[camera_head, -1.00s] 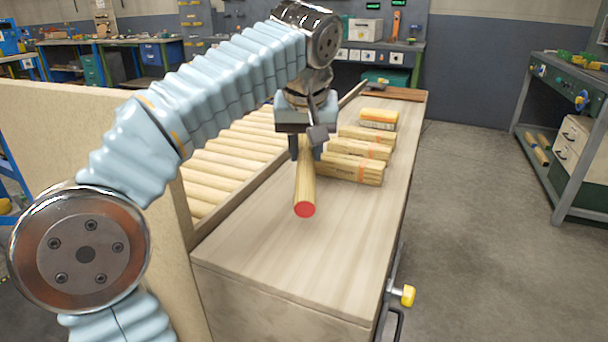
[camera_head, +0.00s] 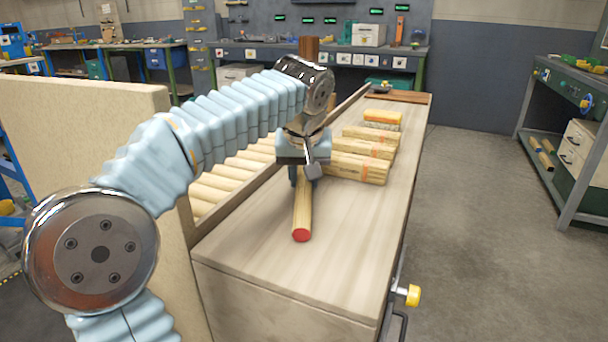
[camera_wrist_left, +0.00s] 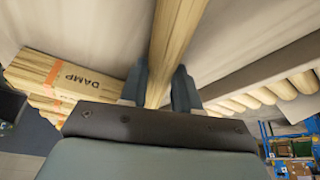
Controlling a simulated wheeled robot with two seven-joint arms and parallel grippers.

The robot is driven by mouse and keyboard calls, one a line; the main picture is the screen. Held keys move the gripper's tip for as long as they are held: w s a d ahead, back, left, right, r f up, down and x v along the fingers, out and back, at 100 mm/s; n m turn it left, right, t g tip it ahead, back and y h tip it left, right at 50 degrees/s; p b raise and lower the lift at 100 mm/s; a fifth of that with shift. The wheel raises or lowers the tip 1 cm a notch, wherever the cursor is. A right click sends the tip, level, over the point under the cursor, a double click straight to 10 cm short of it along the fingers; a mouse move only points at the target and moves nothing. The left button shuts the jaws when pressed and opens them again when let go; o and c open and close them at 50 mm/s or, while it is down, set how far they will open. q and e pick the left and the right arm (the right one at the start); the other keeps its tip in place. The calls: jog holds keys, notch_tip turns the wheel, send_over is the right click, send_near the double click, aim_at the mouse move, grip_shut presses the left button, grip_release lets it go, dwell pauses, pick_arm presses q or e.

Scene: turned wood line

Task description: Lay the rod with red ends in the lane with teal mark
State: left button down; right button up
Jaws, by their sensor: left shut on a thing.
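The rod with a red end (camera_head: 302,214) is a long pale wooden rod. Its near end shows red; its far end is hidden behind my gripper and arm. My left gripper (camera_head: 303,180) is shut on it, over the bare part of the wooden bench top (camera_head: 345,230). In the left wrist view the rod (camera_wrist_left: 175,45) runs between the two fingers (camera_wrist_left: 160,85). I cannot tell whether the rod touches the bench. I see no lane with a teal mark clearly. My right gripper is not in view.
Bundles of wooden pieces (camera_head: 357,167) lie right of the gripper; one reads "DAMP" in the left wrist view (camera_wrist_left: 75,78). A row of pale wooden rods (camera_head: 225,175) lies left behind a wooden rail. A beige panel (camera_head: 90,110) stands left. The bench's near end is clear.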

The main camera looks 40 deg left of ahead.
pick_arm(q)
jog(key=c, duration=0.8)
grip_release()
